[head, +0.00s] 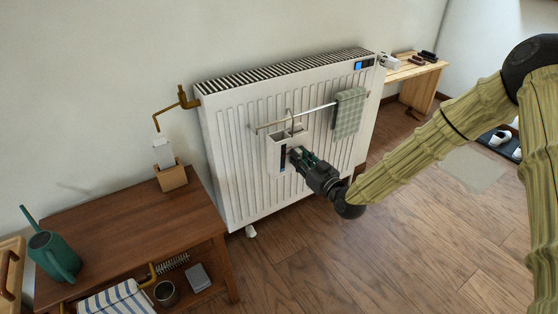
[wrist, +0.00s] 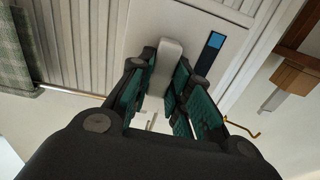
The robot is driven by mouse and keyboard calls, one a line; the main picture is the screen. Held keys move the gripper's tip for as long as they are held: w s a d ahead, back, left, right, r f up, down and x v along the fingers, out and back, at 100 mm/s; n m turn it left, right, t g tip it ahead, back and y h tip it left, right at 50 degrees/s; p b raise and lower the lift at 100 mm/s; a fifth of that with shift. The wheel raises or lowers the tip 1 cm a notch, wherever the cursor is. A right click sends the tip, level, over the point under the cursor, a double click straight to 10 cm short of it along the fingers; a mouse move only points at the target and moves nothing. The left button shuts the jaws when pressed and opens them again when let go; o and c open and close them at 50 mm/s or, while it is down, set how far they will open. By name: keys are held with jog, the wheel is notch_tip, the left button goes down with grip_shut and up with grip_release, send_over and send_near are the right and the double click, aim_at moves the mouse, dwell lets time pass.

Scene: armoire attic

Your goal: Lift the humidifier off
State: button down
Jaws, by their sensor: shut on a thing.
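The humidifier (head: 275,154) is a white box with a narrow dark window, hanging against the front of the white radiator (head: 236,160). A hook (head: 289,115) rises from it to the metal rail (head: 318,109). My gripper (head: 297,157) reaches its front from the right. In the wrist view, the green-padded fingers (wrist: 166,95) are shut around a pale tab (wrist: 168,62) on the front of the humidifier (wrist: 190,28). The window, blue at one end, shows beside them. The fingers partly hide the tab, and the gripper covers part of the front in the head view.
A checked towel (head: 348,113) hangs on the rail to the right. A brown valve (head: 184,98) juts out at the radiator's left. A wooden table (head: 130,235) stands at lower left with a green watering can (head: 55,256) and a wooden holder (head: 171,176). Floor to the right is mostly clear.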

jog(key=p+v, duration=0.1)
jog(key=v, duration=0.5)
dwell(0.7)
jog(key=shift+d, duration=0.1)
dwell(0.4)
jog(key=s+d+f+m+t+h, duration=0.35)
jog(key=d+f+m+h, duration=0.35)
jog(key=d+f+h, duration=0.35)
jog(key=s+d+r+p, duration=0.1)
jog(key=s+r+p, duration=0.1)
jog(key=r+p, duration=1.4)
jog(key=s+d+r+p, duration=0.1)
jog(key=s+r+p, duration=0.2)
jog(key=r+p, duration=1.3)
notch_tip(320, 180, up, 4)
jog(key=shift+s+r, duration=0.1)
jog(key=shift+s, duration=0.25)
